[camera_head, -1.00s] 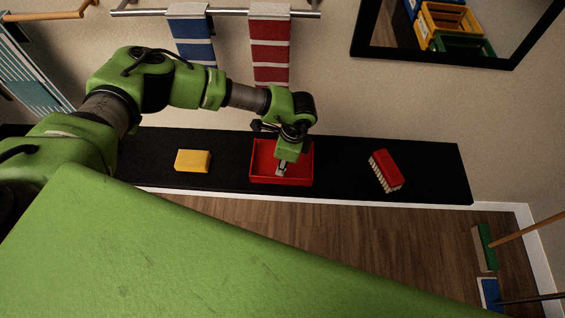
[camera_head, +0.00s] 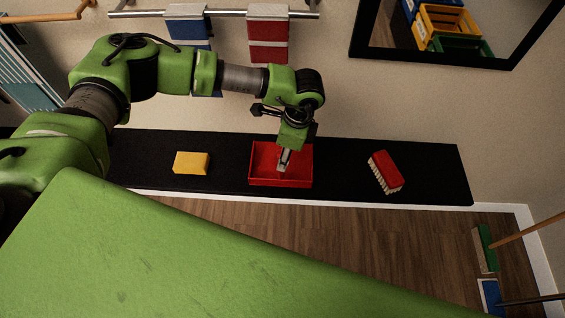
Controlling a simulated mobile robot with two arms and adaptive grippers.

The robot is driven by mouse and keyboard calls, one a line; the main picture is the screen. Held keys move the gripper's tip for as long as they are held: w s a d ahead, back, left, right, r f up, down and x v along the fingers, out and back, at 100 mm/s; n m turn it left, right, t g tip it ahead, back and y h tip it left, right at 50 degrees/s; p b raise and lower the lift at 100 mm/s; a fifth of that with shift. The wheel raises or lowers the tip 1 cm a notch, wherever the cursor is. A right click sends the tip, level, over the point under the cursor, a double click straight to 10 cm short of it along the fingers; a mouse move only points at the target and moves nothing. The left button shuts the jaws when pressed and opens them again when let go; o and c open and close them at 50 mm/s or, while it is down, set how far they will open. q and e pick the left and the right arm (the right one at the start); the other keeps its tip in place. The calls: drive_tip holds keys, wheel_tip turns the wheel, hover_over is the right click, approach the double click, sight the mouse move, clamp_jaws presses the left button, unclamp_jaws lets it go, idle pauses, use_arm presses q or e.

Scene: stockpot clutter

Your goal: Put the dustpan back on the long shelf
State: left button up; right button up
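The red dustpan (camera_head: 265,180), a shallow open-topped pan, rests on the long black shelf (camera_head: 340,183) along the wall, near the shelf's middle. My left gripper (camera_head: 284,161) hangs over the dustpan, with its grey tip in front of the pan's interior. The gripper body covers part of the pan's back edge. No handle of the pan can be made out. Whether the fingers are open or shut, or touch the pan, cannot be told. My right gripper is out of view.
A yellow sponge (camera_head: 191,163) lies left of the pan and a red brush (camera_head: 386,172) lies right of it, both on the shelf. Striped towels (camera_head: 268,35) hang on a rail (camera_head: 218,13) above. A green broom (camera_head: 485,248) stands at lower right. Shelf gaps beside the pan are free.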

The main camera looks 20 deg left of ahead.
use_arm(q)
drive_tip(key=shift+d+r, duration=0.2)
drive_tip(key=shift+r, duration=1.15)
drive_tip(key=shift+d+r, duration=0.2)
drive_tip(key=shift+r, duration=1.1)
